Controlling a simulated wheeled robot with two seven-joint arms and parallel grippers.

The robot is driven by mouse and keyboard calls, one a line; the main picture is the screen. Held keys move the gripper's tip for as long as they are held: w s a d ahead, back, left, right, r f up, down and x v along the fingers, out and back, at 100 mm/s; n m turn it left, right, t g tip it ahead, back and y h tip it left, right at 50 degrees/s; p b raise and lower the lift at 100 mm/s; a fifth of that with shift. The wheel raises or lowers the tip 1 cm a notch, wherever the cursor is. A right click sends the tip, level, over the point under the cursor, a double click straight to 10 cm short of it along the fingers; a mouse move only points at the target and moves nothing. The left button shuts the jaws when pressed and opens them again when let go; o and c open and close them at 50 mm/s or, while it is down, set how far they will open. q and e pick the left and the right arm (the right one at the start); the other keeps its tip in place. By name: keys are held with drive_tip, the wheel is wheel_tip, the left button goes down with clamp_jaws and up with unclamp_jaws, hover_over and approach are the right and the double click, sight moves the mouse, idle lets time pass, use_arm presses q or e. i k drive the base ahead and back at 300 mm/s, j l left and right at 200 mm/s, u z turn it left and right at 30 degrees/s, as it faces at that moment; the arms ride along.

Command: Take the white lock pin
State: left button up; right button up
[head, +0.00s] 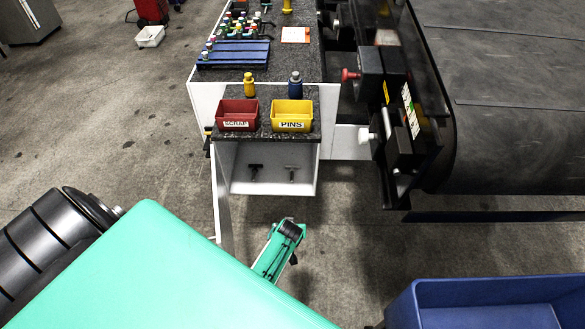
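The white lock pin (364,135) shows as a small white knob on the left side of the black belt-loader housing (398,150), low down. Only its head is visible; the rest is hidden in the housing. A red knob (349,75) sits higher on the same side. My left gripper (290,229) appears as a dark end on a green arm, below and left of the white knob and apart from it. Its fingers are too small and dark to tell open from shut. My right gripper is not in view.
The granite counter carries a red SCRAP bin (237,114), a yellow PINS bin (292,115), a yellow bottle-shaped piece (249,85), a blue one (295,86) and a blue rack (233,55). An open cabinet (272,185) stands below. A blue crate (480,294) is bottom right.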

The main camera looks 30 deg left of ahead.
sight(291, 171)
drive_tip(key=i+j, duration=0.75)
